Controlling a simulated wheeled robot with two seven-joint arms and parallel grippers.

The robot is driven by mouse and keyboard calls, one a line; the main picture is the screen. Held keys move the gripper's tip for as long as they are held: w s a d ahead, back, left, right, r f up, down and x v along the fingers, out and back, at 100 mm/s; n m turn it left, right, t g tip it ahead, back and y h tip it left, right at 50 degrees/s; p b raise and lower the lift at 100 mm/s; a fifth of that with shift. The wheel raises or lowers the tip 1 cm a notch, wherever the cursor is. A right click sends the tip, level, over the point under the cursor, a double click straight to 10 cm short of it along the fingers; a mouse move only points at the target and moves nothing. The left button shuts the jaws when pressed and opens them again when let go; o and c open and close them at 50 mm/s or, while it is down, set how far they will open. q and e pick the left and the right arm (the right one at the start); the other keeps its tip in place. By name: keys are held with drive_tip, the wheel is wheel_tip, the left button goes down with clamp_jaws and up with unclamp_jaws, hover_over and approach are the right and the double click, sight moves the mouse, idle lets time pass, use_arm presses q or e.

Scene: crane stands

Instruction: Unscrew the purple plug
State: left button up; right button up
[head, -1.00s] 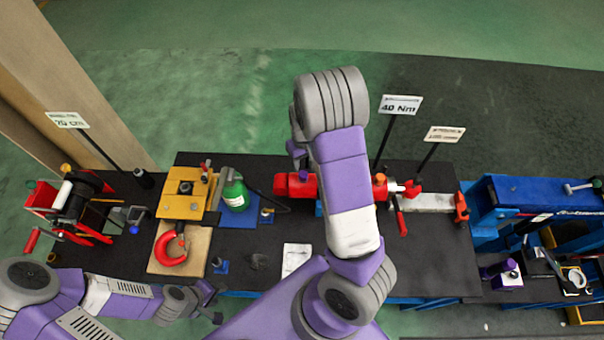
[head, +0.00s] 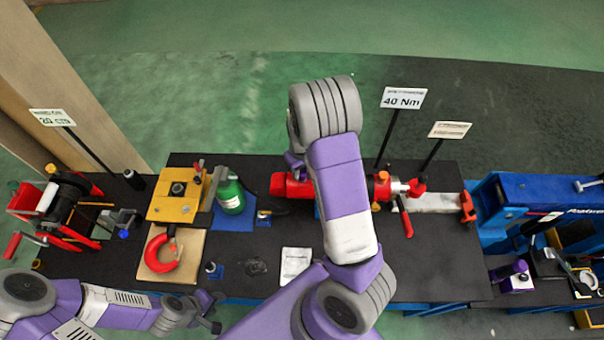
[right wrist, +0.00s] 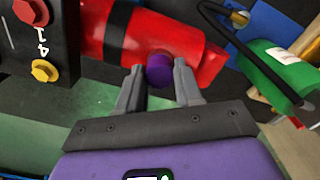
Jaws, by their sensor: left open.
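The purple plug (right wrist: 159,71) sticks out of the side of a red cylinder (right wrist: 165,45) in the right wrist view. In the head view the red cylinder (head: 292,187) lies across the bench, partly behind my right arm, which hides the plug and most of the right gripper. My left gripper (head: 212,312) is open and empty near the bench's front edge, away from the cylinder.
A green bottle (head: 231,194), a yellow plate block (head: 178,200) and a red hook (head: 160,252) stand left of the cylinder. A winch (head: 68,205) is at the far left. Sign posts, one reading 40 Nm (head: 403,98), rise behind.

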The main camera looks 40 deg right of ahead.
clamp_jaws()
drive_tip(key=shift+r, duration=0.1)
drive_tip(key=n+b, duration=0.1)
drive_tip(key=n, duration=0.1)
drive_tip(key=shift+n, duration=0.4)
drive_tip(key=shift+n+b, duration=0.35)
drive_tip(key=shift+n, duration=0.85)
